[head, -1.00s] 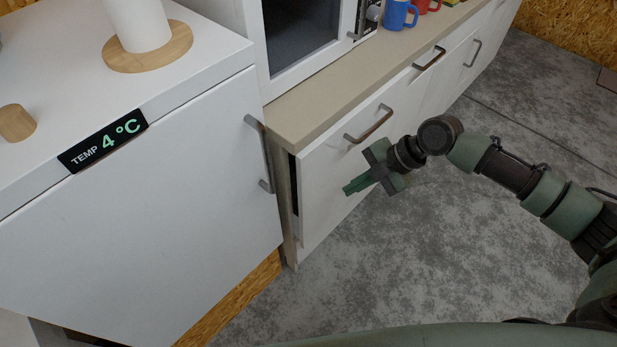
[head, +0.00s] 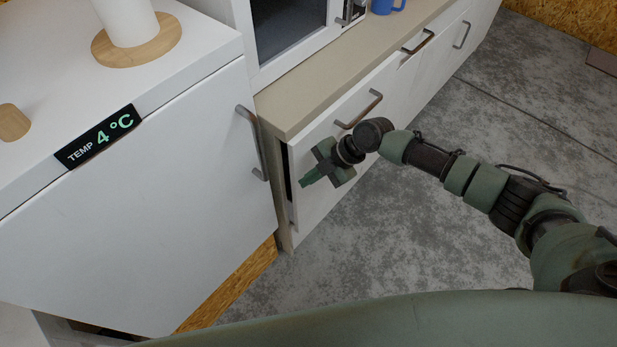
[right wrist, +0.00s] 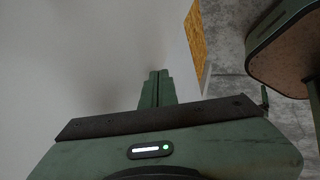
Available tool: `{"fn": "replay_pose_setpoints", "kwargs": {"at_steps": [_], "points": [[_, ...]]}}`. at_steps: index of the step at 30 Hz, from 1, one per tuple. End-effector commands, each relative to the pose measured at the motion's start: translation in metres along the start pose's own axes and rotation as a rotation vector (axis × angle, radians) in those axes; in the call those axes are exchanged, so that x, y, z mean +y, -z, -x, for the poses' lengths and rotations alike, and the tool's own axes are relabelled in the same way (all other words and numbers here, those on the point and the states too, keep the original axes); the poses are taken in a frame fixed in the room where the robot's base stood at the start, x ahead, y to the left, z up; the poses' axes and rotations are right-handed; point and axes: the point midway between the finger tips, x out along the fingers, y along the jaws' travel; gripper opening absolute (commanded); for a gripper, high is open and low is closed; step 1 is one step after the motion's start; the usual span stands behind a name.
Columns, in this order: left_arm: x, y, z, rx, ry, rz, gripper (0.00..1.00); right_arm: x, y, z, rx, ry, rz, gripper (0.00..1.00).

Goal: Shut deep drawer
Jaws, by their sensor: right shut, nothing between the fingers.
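The deep drawer (head: 318,134) has a white front with a grey bar handle (head: 360,109), under the beige counter. It stands slightly open: a dark gap shows along its left edge. My right gripper (head: 304,183) is shut and empty, in front of the drawer's white front, below the handle and near the left edge. In the right wrist view the closed fingers (right wrist: 157,88) point at a pale plain surface that fills the left side; whether they touch it I cannot tell. My left gripper is out of view.
A white fridge (head: 150,190) with a 4 °C display stands close on the left, its handle (head: 252,142) near the drawer. Another handle (head: 418,42) is farther along the counter (head: 310,105), with a blue mug (head: 386,6) behind. The grey floor (head: 460,220) on the right is open.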

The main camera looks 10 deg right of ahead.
Motion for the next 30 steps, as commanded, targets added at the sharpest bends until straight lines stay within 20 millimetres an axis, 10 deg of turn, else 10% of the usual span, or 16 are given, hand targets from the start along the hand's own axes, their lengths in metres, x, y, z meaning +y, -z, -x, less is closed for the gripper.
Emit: {"fn": "replay_pose_setpoints", "kwargs": {"at_steps": [30], "points": [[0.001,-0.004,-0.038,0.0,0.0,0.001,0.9,0.044,0.002,-0.021,0.001,-0.009,0.002,0.0]]}}
